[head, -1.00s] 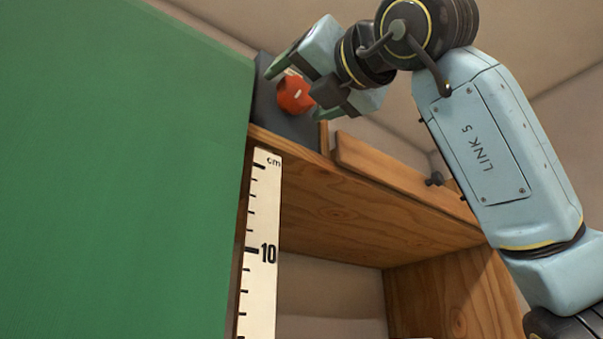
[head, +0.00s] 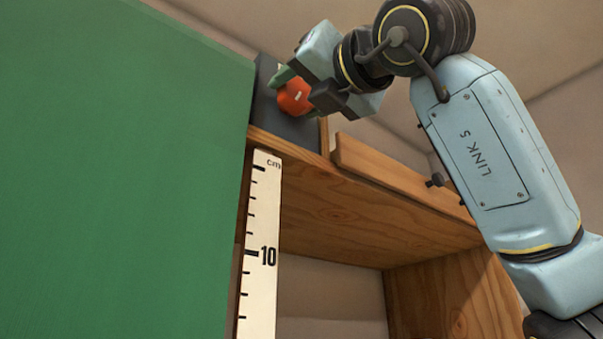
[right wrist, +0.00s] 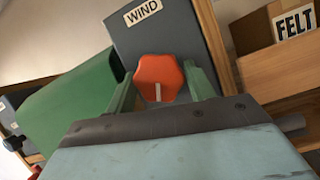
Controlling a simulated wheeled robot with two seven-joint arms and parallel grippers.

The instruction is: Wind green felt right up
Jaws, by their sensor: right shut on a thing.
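The green felt (head: 110,170) hangs as a large sheet on the left of the head view, its top edge high up; in the right wrist view its upper part (right wrist: 75,100) shows at left. An orange knob (head: 294,97) with a white mark sits on a dark grey panel (head: 268,84) beside the felt's top. In the right wrist view the panel is labelled WIND and the knob (right wrist: 158,77) lies between the green fingers. My right gripper (head: 301,88) is shut on the knob. The knob's white mark points down in the wrist view. My left gripper is not in view.
A white cm scale (head: 261,230) runs down beside the felt's right edge. A wooden shelf (head: 370,215) and ledge board (head: 400,178) lie right of the panel. A box labelled FELT (right wrist: 275,62) stands right of the panel in the wrist view.

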